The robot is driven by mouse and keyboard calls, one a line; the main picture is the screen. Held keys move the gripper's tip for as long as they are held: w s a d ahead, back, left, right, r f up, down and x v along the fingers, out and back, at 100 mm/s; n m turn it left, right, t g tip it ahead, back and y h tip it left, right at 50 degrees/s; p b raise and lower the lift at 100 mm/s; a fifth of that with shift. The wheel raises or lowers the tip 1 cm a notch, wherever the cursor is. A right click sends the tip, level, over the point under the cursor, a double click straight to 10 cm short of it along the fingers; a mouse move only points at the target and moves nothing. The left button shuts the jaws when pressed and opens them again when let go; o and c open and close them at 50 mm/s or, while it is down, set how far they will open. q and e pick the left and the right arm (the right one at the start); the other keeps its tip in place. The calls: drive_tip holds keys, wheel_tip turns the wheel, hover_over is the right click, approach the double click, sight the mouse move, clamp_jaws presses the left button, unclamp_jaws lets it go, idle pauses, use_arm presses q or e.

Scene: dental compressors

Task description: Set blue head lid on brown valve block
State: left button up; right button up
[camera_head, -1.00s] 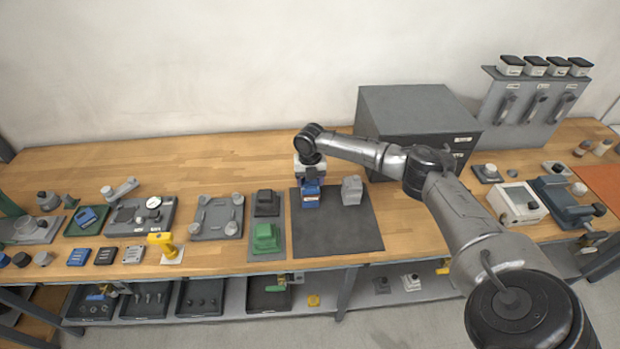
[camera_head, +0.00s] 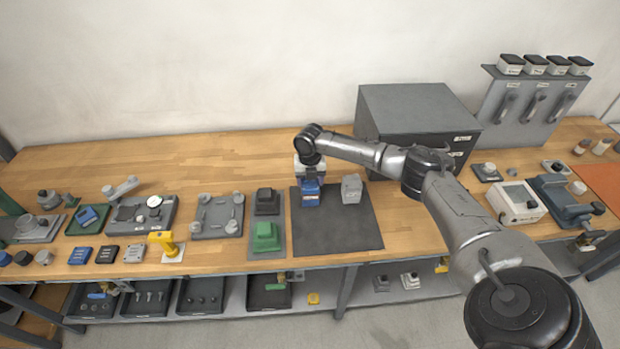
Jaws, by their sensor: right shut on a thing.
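My right gripper (camera_head: 309,176) reaches down over the dark mat from the right and is shut on a blue piece (camera_head: 310,196). The piece stands upright at the mat's back left. The gripper and wrist cover its top, so I cannot tell whether it is the head lid alone or a lid on a block. No brown valve block can be made out. A flat blue part (camera_head: 80,256) lies at the front left of the bench, beside a black and a grey one. My left gripper is not in view.
A grey block (camera_head: 351,189) stands on the mat (camera_head: 345,228) just right of the blue piece. A tray with a green block (camera_head: 265,236) borders the mat on the left. A grey cabinet (camera_head: 410,106) stands behind, under my arm. The front of the mat is clear.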

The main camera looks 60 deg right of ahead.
drive_tip(key=shift+p, duration=0.35)
idle(0.6)
idle(0.6)
idle(0.6)
drive_tip(key=o, duration=0.8)
drive_tip(key=shift+c, duration=0.2)
drive_tip(key=o, duration=0.3)
drive_tip(key=shift+o, duration=0.9)
drive_tip(key=shift+p, duration=0.35)
